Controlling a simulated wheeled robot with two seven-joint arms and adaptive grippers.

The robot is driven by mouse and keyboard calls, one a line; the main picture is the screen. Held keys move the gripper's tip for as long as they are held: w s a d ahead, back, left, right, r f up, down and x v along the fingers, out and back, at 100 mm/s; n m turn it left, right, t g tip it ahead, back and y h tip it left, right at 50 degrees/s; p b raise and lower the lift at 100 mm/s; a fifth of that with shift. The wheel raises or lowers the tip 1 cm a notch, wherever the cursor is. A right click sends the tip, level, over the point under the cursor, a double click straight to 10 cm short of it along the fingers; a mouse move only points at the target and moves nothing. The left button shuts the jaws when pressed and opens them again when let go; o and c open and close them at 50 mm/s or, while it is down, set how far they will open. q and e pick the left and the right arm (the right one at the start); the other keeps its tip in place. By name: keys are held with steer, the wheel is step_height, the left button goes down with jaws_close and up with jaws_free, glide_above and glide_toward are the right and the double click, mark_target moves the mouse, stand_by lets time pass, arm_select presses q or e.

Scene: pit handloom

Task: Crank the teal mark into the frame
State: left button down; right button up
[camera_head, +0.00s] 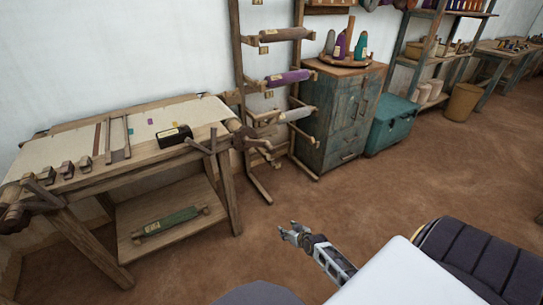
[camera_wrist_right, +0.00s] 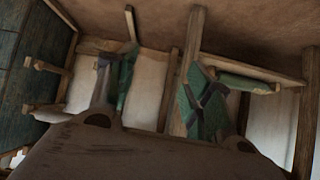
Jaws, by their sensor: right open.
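The loom table (camera_head: 85,178) stands at the left in the head view, with pale cloth (camera_head: 60,150) stretched over its top. Spoked wooden handles (camera_head: 211,150) are at the table's right end. My right gripper (camera_head: 292,232) is open and empty, above the floor to the right of the table, clear of the handles. Its spread fingers also show in the right wrist view (camera_wrist_right: 158,75). My left gripper is out of view.
A green roll (camera_head: 166,222) lies on the table's lower shelf. A dark labelled block (camera_head: 174,136) sits on the cloth. A rack with rolls (camera_head: 288,78), a worn cabinet (camera_head: 340,120) and a teal chest (camera_head: 392,125) stand behind. The brown floor (camera_head: 255,230) before the table is clear.

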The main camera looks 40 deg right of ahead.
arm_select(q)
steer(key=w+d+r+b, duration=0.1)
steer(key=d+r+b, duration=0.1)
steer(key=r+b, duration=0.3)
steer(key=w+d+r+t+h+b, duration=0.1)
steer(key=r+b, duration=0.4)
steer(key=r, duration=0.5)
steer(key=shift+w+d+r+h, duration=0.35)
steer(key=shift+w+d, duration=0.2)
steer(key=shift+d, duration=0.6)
arm_select(e)
steer(key=w+d+r+t, duration=0.2)
steer(key=w+r, duration=0.1)
steer(key=r, duration=0.7)
steer(key=w+d+r+t, duration=0.1)
steer(key=w+r+t, duration=0.2)
steer(key=r, duration=0.7)
steer(key=w+d+r+t, duration=0.2)
steer(key=w+r, duration=0.1)
steer(key=r, duration=0.6)
steer(key=shift+d+r+t, duration=0.3)
steer(key=shift+d+r, duration=0.05)
steer(key=shift+r, duration=0.05)
steer(key=shift+w, duration=0.25)
